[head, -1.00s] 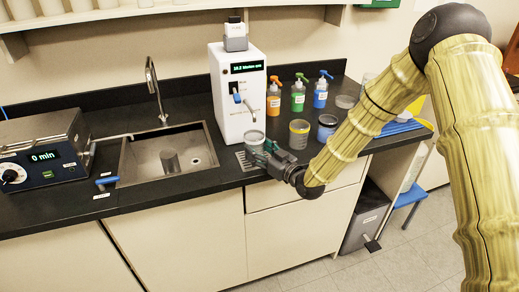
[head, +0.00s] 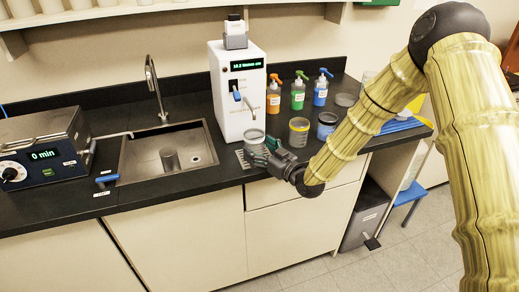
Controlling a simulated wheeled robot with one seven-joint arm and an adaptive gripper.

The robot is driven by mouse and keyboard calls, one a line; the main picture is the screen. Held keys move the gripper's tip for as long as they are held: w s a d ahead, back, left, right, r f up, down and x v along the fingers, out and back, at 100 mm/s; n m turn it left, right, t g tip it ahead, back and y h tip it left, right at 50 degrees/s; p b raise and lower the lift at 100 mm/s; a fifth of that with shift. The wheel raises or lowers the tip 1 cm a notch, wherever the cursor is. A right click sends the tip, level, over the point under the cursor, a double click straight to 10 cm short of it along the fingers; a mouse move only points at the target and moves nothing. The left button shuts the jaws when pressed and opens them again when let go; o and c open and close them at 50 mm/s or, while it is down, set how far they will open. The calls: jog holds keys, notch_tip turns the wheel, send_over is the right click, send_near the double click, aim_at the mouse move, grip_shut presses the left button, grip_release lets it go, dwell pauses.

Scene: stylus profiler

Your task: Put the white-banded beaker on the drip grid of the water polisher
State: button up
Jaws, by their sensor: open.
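The white-banded beaker (head: 254,137) is a clear glass with a pale rim. It stands upright in front of the water polisher (head: 238,90), at the drip grid (head: 242,160). My gripper (head: 259,154) is open at the beaker's lower right side, with its fingers close to the glass. The fingers hide the beaker's lower part and part of the grid. I cannot tell whether a finger touches the glass or whether the whole base rests on the grid.
A yellow-banded beaker (head: 298,133) and a blue-banded beaker (head: 327,125) stand right of my gripper. The sink (head: 168,152) lies left of the polisher, with a tap (head: 155,90). The counter's front edge runs just below my gripper.

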jog(key=b+v, duration=0.2)
jog(key=v, duration=1)
jog(key=shift+b, duration=0.3)
jog(key=s+d+f+m+g+h, duration=0.25)
jog(key=s+f, duration=0.55)
jog(key=f, duration=0.5)
jog(key=s+d+f+m+g+h, duration=0.2)
jog(key=s+f+g+h, duration=0.15)
jog(key=s+f, duration=0.6)
jog(key=s+d+f+m+g+h, duration=0.1)
jog(key=s+d+f+g+h, duration=0.1)
jog(key=s, duration=0.6)
jog(key=s+d+f+m+g+h, duration=0.1)
jog(key=s+d+f+g, duration=0.2)
jog(key=s+f, duration=0.4)
jog(key=s+d+f+m+g+h, duration=0.2)
jog(key=s+d+f, duration=0.2)
jog(key=s, duration=0.6)
jog(key=shift+s+f+g+h, duration=0.15)
jog(key=shift+f+g+h, duration=0.2)
jog(key=shift+f, duration=0.2)
